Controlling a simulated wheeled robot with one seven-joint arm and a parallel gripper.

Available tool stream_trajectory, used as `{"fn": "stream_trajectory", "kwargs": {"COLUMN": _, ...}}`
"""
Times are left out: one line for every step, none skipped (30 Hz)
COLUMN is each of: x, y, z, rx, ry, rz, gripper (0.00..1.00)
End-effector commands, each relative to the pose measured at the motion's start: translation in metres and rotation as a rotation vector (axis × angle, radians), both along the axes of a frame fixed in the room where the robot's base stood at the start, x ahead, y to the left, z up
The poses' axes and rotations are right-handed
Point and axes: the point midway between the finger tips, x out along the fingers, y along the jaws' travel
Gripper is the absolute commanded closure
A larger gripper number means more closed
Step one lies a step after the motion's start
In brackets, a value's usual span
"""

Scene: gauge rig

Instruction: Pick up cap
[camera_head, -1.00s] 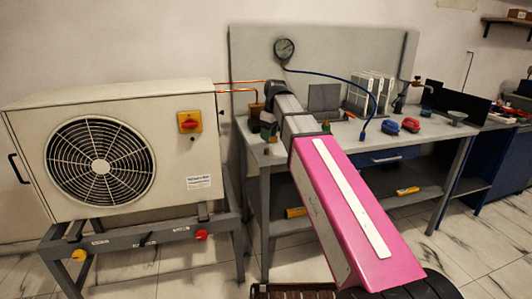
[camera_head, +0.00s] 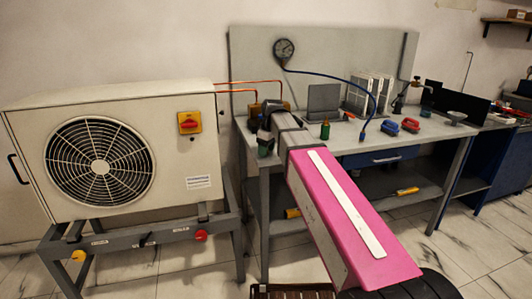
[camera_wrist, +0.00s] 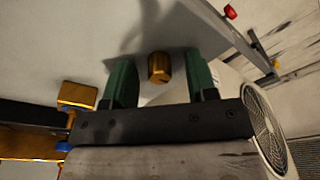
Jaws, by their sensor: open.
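The cap appears as a small brass, knurled-looking cylinder (camera_wrist: 159,68) on the grey bench top in the wrist view. It shows between the two green fingers of my gripper (camera_wrist: 160,76), with a gap on both sides. My gripper is open and empty. How far the fingertips are above or short of the cap is hard to tell. In the head view my gripper (camera_head: 265,143) is over the bench's front left corner, and I cannot make out the cap there.
A gauge (camera_head: 284,49) with a blue hose is behind. An outdoor fan unit (camera_head: 180,155) stands left.

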Motion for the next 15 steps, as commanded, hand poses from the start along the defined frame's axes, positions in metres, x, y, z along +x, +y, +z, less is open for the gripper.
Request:
{"fn": "stream_trajectory", "kwargs": {"x": -0.0001, "y": -0.0001, "z": 0.0001, "rx": 0.000, "ry": 0.000, "rz": 0.000, "gripper": 0.57}}
{"fn": "stream_trajectory", "kwargs": {"x": 0.0000, "y": 0.0000, "z": 0.0001, "rx": 0.000, "ry": 0.000, "rz": 0.000, "gripper": 0.67}}
{"fn": "stream_trajectory", "kwargs": {"x": 0.0001, "y": -0.0001, "z": 0.0001, "rx": 0.000, "ry": 0.000, "rz": 0.000, "gripper": 0.80}}
{"fn": "stream_trajectory", "kwargs": {"x": 0.0001, "y": -0.0001, "z": 0.0001, "rx": 0.000, "ry": 0.000, "rz": 0.000, "gripper": 0.90}}
{"fn": "stream_trajectory", "kwargs": {"x": 0.0001, "y": -0.0001, "z": 0.0002, "rx": 0.000, "ry": 0.000, "rz": 0.000, "gripper": 1.00}}
{"fn": "stream_trajectory", "kwargs": {"x": 0.0001, "y": -0.0001, "z": 0.0002, "rx": 0.000, "ry": 0.000, "rz": 0.000, "gripper": 1.00}}
{"fn": "stream_trajectory", "kwargs": {"x": 0.0001, "y": -0.0001, "z": 0.0002, "rx": 0.000, "ry": 0.000, "rz": 0.000, "gripper": 1.00}}
{"fn": "stream_trajectory", "kwargs": {"x": 0.0001, "y": -0.0001, "z": 0.0002, "rx": 0.000, "ry": 0.000, "rz": 0.000, "gripper": 1.00}}
{"fn": "stream_trajectory", "kwargs": {"x": 0.0001, "y": -0.0001, "z": 0.0002, "rx": 0.000, "ry": 0.000, "rz": 0.000, "gripper": 1.00}}
{"fn": "stream_trajectory", "kwargs": {"x": 0.0001, "y": -0.0001, "z": 0.0002, "rx": 0.000, "ry": 0.000, "rz": 0.000, "gripper": 1.00}}
{"fn": "stream_trajectory", "kwargs": {"x": 0.0001, "y": -0.0001, "z": 0.0003, "rx": 0.000, "ry": 0.000, "rz": 0.000, "gripper": 1.00}}
{"fn": "stream_trajectory", "kwargs": {"x": 0.0000, "y": -0.0002, "z": 0.0003, "rx": 0.000, "ry": 0.000, "rz": 0.000, "gripper": 1.00}}
{"fn": "stream_trajectory", "kwargs": {"x": 0.0000, "y": -0.0002, "z": 0.0003, "rx": 0.000, "ry": 0.000, "rz": 0.000, "gripper": 1.00}}
{"fn": "stream_trajectory", "kwargs": {"x": 0.0001, "y": -0.0001, "z": 0.0005, "rx": 0.000, "ry": 0.000, "rz": 0.000, "gripper": 1.00}}
{"fn": "stream_trajectory", "kwargs": {"x": 0.0000, "y": -0.0002, "z": 0.0009, "rx": 0.000, "ry": 0.000, "rz": 0.000, "gripper": 1.00}}
